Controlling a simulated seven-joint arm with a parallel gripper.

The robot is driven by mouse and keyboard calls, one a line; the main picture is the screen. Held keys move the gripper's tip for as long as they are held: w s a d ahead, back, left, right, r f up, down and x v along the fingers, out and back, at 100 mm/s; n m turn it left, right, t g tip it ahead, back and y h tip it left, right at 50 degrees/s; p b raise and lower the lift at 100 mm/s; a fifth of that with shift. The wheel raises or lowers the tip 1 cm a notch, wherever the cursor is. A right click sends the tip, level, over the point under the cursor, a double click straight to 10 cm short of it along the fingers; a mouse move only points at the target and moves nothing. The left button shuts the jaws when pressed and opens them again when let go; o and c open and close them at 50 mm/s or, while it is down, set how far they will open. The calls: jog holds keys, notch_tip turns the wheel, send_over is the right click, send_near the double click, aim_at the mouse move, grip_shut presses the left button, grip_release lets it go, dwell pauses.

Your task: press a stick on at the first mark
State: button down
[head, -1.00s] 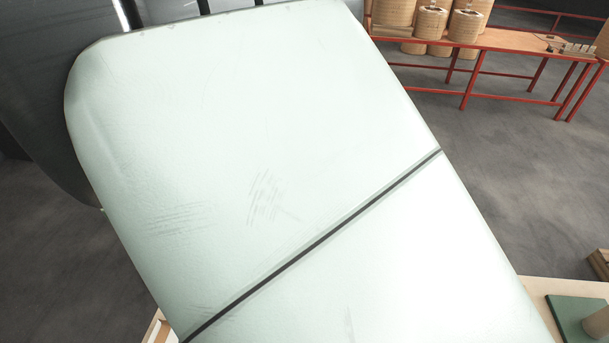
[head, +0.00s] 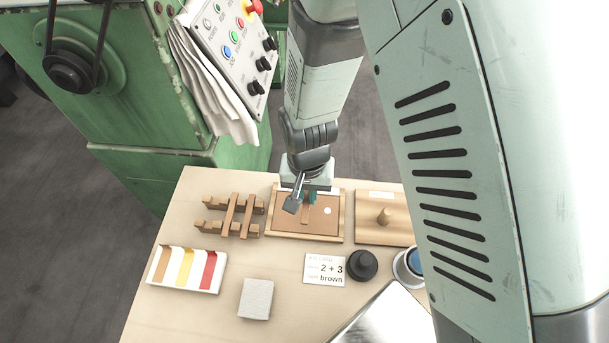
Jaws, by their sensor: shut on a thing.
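My gripper (head: 309,199) is over a brown board in a light wooden frame (head: 268,238) on the table. It appears shut on a small brown stick (head: 305,214), which hangs low at or just above the board; I cannot tell whether it touches. More brown sticks lie across a notched wooden rack (head: 213,225) to the left of the frame. A white round spot (head: 327,211) shows on the board, right of the stick. I cannot make out a first mark; the gripper hides part of the board. A card (head: 324,270) reads "2 + 3" and "brown".
A white tray (head: 187,288) holds brown, yellow and red strips. A grey block (head: 256,299), a black knob (head: 362,265) and a pegged wooden board (head: 370,235) also stand on the table. A green machine with a control panel (head: 228,42) is behind left. My arm covers the right.

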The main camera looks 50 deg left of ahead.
jog(key=shift+f, duration=2.55)
jog(key=c, duration=0.7)
grip_release()
jog(key=shift+o, duration=0.2)
jog(key=shift+r, duration=0.1)
jog(key=shift+r, duration=1.65)
grip_shut()
